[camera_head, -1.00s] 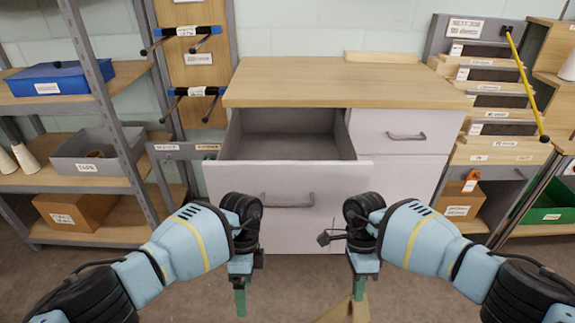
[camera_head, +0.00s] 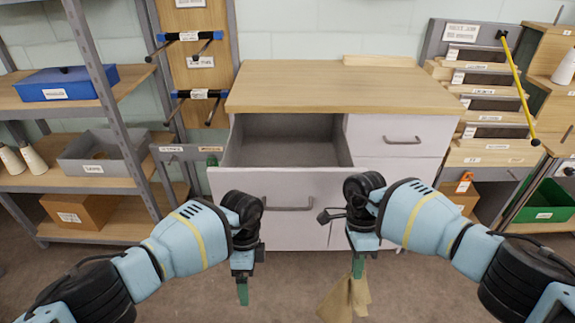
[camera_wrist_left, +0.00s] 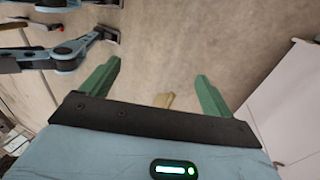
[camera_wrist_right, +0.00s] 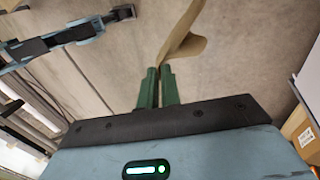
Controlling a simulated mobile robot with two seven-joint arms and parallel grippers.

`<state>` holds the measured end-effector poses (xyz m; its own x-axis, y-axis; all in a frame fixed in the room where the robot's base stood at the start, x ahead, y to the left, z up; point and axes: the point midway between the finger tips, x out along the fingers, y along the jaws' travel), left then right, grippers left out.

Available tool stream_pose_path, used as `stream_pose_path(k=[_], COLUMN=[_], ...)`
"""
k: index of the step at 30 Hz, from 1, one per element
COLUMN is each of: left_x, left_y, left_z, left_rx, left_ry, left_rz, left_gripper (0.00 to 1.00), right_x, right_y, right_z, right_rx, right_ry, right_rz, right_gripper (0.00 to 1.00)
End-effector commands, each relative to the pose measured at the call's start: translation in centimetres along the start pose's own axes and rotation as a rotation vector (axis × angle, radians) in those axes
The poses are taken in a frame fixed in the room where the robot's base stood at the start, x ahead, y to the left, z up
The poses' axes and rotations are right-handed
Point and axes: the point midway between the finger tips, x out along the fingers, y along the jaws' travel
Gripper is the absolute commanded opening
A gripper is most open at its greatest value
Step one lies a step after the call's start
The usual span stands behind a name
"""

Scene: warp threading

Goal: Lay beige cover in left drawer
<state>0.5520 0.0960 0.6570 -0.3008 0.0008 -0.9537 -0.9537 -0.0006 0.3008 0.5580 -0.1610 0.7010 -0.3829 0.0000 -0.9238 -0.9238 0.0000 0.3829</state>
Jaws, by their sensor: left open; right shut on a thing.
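The beige cover (camera_head: 346,299) hangs limp from my right gripper (camera_head: 358,266), low in front of the cabinet. In the right wrist view the green fingers (camera_wrist_right: 158,88) are closed on the cover (camera_wrist_right: 183,40). My left gripper (camera_head: 242,290) is beside it, pointing down. In the left wrist view its fingers (camera_wrist_left: 157,88) are apart with nothing between them. The left drawer (camera_head: 290,143) of the cabinet is pulled open, and its grey inside looks empty. Both grippers are in front of the drawer's white front panel and below its handle (camera_head: 287,207).
The smaller right drawers (camera_head: 403,140) are shut. A shelf (camera_head: 85,185) with a blue box (camera_head: 66,83) and a grey bin (camera_head: 100,155) stands left. A rack with a yellow stick (camera_head: 517,85) and a green bin (camera_head: 540,212) are right.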

Motion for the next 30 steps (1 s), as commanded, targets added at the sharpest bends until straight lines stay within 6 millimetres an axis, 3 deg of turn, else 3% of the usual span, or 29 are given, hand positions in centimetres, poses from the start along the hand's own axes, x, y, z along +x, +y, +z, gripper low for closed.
stream_pose_path(k=[30], left_x=[-3.4], left_y=[0.2], left_z=[0.0], left_rx=[0.001], left_ry=[0.000], left_rz=[-0.154], left_gripper=[0.87], right_x=[-8.4], right_y=[1.8], right_z=[0.0], right_rx=[0.000], right_ry=[0.000], right_rz=[-0.069], right_gripper=[0.00])
